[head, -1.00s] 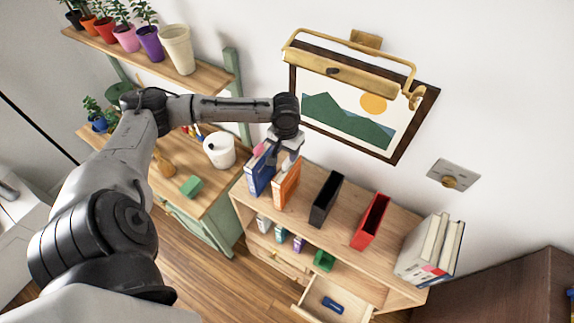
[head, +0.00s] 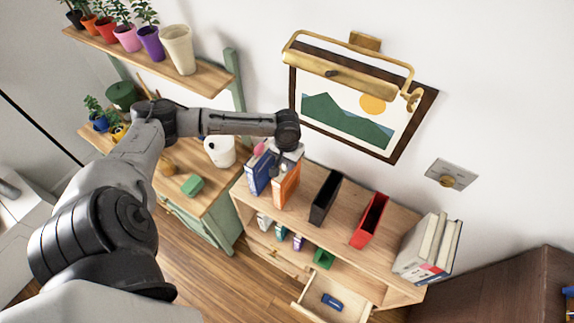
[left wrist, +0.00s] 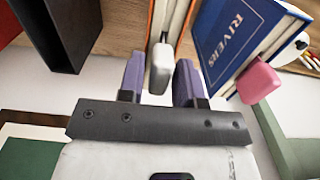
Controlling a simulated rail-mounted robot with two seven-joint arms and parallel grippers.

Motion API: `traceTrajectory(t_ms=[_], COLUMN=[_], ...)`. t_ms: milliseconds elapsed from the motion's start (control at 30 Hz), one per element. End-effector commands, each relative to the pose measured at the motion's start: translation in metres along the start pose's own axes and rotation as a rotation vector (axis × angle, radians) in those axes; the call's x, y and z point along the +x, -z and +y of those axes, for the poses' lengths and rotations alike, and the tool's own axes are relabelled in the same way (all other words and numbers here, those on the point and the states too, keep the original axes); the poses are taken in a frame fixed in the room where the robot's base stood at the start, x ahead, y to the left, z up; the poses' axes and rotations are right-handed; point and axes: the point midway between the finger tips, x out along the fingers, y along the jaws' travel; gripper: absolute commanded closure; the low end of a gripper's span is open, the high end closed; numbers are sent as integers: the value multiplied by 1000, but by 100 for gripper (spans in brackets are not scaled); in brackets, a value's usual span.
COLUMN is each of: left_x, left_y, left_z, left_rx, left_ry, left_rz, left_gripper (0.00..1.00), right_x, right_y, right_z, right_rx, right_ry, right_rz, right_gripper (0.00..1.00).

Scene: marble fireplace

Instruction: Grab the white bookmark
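The white bookmark (left wrist: 160,68) juts out as a rounded tab from the orange book (head: 287,186). In the left wrist view it lies between the two purple fingers of my left gripper (left wrist: 160,82). The fingers are apart, one on each side of it, with a thin gap on the left; I cannot tell whether the right finger touches. In the head view my left gripper (head: 277,166) is at the top of the orange book, and I cannot pick out the white bookmark there. My right gripper is not in view.
A blue book (head: 258,171) titled RIVERS, with a pink bookmark (left wrist: 259,82), stands beside the orange book. A black holder (head: 325,199) and a red holder (head: 370,220) stand to the right. A framed picture (head: 345,118) hangs behind. White binders (head: 430,247) stand at the shelf's right end.

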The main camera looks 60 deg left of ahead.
Motion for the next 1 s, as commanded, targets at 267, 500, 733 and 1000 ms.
traceTrajectory(t_ms=[267, 500, 733, 1000], left_x=[0, 0, -14, -60], left_y=[0, 0, 1, 1], left_z=[0, 0, 0, 0], left_rx=[0, 0, 0, -1], left_ry=[0, 0, -1, 0], left_rz=[0, 0, 3, 4], left_gripper=[95, 100, 100, 100], right_x=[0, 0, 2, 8], right_y=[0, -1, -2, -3], right_z=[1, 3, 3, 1], right_rx=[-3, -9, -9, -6], right_ry=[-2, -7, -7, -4], right_rz=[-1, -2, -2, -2], right_gripper=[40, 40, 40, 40])
